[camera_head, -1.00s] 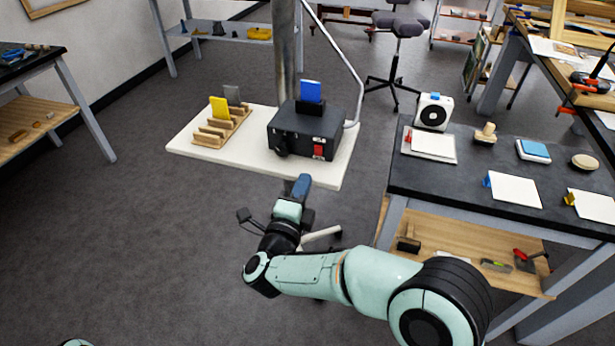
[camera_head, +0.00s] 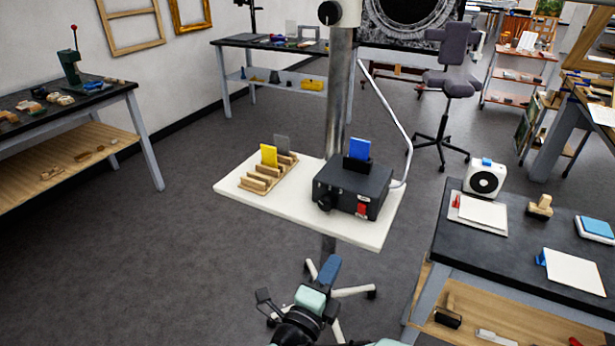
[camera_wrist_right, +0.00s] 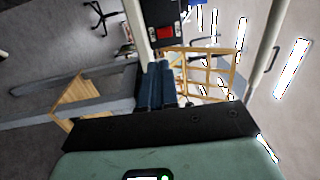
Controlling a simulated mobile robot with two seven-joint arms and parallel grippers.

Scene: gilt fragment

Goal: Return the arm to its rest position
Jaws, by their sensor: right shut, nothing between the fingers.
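My right gripper (camera_head: 329,270) shows at the bottom middle of the head view, its blue fingers pointing up and away, in front of and below the white stand board. In the right wrist view its fingers (camera_wrist_right: 155,85) are together with nothing between them. Most of the right arm is below the head view's lower edge. My left gripper is not in view.
A white board (camera_head: 290,221) on a pole carries a black box (camera_head: 352,187) with a blue card and a wooden rack (camera_head: 262,180) with a yellow card. A dark worktable (camera_head: 480,240) stands at right. Open floor lies to the left.

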